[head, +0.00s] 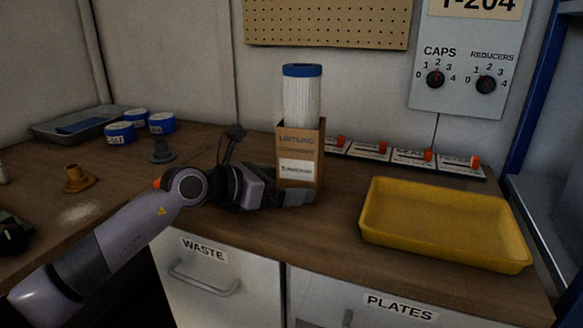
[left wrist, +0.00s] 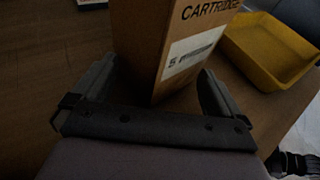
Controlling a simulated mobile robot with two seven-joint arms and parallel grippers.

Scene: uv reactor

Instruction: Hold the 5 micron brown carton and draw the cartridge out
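The 5 micron brown carton (head: 300,150) stands upright on the wooden counter, its white label facing me. The white pleated cartridge (head: 300,98) with a blue cap sticks up out of its open top; its lower part is hidden inside. My left gripper (head: 292,197) is low at the carton, coming in from the left. In the left wrist view, the carton (left wrist: 172,55) is between the spread fingers of my left gripper (left wrist: 158,75). Wood shows between the left finger and the carton; contact at the fingertips is hard to judge.
A yellow tray (head: 372,228) stands empty to the right. Behind it lie several plates with orange knobs (head: 428,155). Blue-and-white caps (head: 121,132), a grey tray (head: 50,131), a dark fitting (head: 161,152) and a brown fitting (head: 76,178) are at the left.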

